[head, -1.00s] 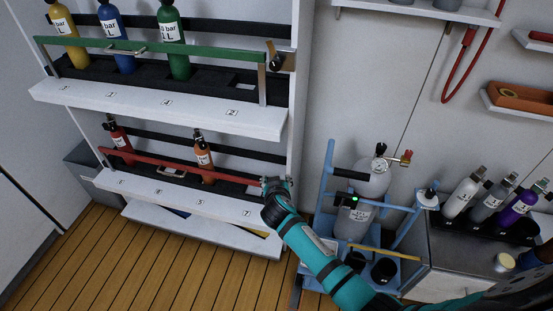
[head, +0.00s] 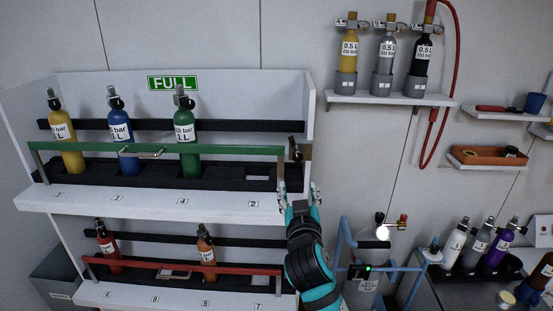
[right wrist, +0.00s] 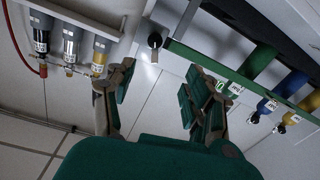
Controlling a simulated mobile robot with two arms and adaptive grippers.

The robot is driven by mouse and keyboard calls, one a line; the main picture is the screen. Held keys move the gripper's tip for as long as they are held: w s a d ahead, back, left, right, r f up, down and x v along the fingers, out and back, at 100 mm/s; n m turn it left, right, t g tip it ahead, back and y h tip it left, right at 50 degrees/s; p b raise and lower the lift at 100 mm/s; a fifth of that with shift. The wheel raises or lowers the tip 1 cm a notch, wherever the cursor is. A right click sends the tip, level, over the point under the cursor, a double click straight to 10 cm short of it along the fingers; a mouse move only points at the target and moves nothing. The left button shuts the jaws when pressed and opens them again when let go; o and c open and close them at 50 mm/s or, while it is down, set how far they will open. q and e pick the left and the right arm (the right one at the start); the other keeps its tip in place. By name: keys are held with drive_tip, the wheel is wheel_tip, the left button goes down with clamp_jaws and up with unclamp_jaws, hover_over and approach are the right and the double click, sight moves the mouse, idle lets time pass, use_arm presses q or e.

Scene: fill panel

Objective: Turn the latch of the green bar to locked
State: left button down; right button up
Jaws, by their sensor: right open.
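The green bar (head: 160,149) runs across the upper shelf in front of the bottles. Its latch (head: 297,150), a dark knob on a metal plate, is at the bar's right end. My right gripper (head: 299,190) is open and empty just below the latch, its fingers pointing up. In the right wrist view the latch (right wrist: 154,41) shows as a black knob beyond and between the open fingers (right wrist: 155,90), apart from them. The green bar (right wrist: 212,71) runs from beside it to the right. My left gripper is not in view.
Yellow, blue and green bottles (head: 187,135) stand behind the green bar. A red bar (head: 185,267) crosses the lower shelf. A small wall shelf (head: 390,98) with gas cylinders is at the upper right. A blue trolley (head: 345,235) stands right of my right arm.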

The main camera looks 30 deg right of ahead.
drive_tip(key=p, duration=0.4)
approach(298, 158)
drive_tip(key=x, duration=0.9)
drive_tip(key=shift+w+r, duration=0.1)
drive_tip(key=shift+r, duration=0.05)
drive_tip(key=shift+w+d, duration=0.3)
drive_tip(key=shift+w, duration=0.2)
drive_tip(key=c, duration=0.7)
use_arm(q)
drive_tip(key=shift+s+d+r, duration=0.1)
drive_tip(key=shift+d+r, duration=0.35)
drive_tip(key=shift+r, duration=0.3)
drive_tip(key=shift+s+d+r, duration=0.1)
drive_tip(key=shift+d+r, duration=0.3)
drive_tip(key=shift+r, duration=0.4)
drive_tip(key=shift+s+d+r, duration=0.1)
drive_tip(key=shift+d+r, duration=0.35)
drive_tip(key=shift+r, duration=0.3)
use_arm(e)
clamp_jaws()
